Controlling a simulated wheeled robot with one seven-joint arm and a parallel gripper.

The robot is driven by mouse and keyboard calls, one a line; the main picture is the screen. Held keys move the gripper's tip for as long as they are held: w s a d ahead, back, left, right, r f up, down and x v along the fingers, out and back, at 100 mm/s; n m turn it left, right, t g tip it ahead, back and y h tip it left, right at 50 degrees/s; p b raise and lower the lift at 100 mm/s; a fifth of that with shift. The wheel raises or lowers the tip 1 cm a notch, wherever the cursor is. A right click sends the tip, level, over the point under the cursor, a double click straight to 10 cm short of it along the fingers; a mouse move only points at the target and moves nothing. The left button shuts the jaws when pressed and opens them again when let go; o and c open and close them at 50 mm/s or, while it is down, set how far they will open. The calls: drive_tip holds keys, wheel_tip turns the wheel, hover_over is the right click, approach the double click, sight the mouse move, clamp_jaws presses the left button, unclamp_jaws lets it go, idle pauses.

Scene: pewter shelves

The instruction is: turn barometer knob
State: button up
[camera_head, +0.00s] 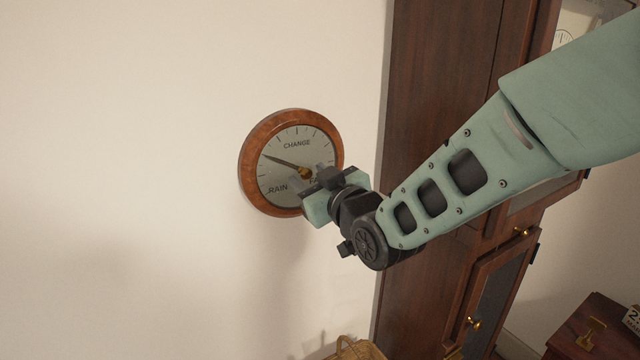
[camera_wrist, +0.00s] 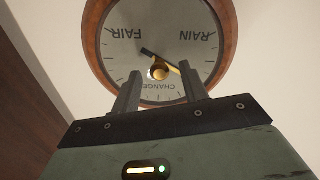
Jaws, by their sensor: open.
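The round barometer (camera_head: 249,181) hangs on the wall with a brown wooden rim and a pale dial. Its dark needle (camera_head: 281,161) points to the upper left, between RAIN and CHANGE. The brass knob (camera_head: 304,173) sits at the dial's centre. My gripper (camera_head: 312,181) is in front of the dial's lower right and hides part of FAIR. In the wrist view the dial appears upside down, and the brass knob (camera_wrist: 159,72) shows between the two spread fingers of my gripper (camera_wrist: 158,72). No finger visibly touches the knob; the exact depth gap is unclear.
A tall dark wooden cabinet (camera_head: 432,90) stands right of the barometer, behind my arm. A wicker basket (camera_head: 356,350) is at the bottom edge. A small wooden chest (camera_head: 590,335) is at lower right. The wall left of the barometer is clear.

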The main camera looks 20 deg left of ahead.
drive_tip(key=b+v, duration=0.6)
drive_tip(key=v, duration=1.1)
drive_tip(key=shift+d+b, duration=0.2)
drive_tip(key=shift+b, duration=0.15)
drive_tip(key=s+d+f+m+g+h, duration=0.2)
drive_tip(key=s+d+f+g+h, duration=0.15)
drive_tip(key=d+f, duration=0.2)
drive_tip(key=s+d+f+m+g+h, duration=0.1)
drive_tip(key=s+d+f+g+h, duration=0.1)
drive_tip(key=d+f+h, duration=0.35)
drive_tip(key=s+d+f+m+g+h, duration=0.2)
drive_tip(key=s+d+f+g+h, duration=0.2)
drive_tip(key=s+d, duration=0.7)
drive_tip(key=shift+s+f+g, duration=0.65)
drive_tip(key=shift+s+g, duration=0.3)
drive_tip(key=shift+g, duration=0.2)
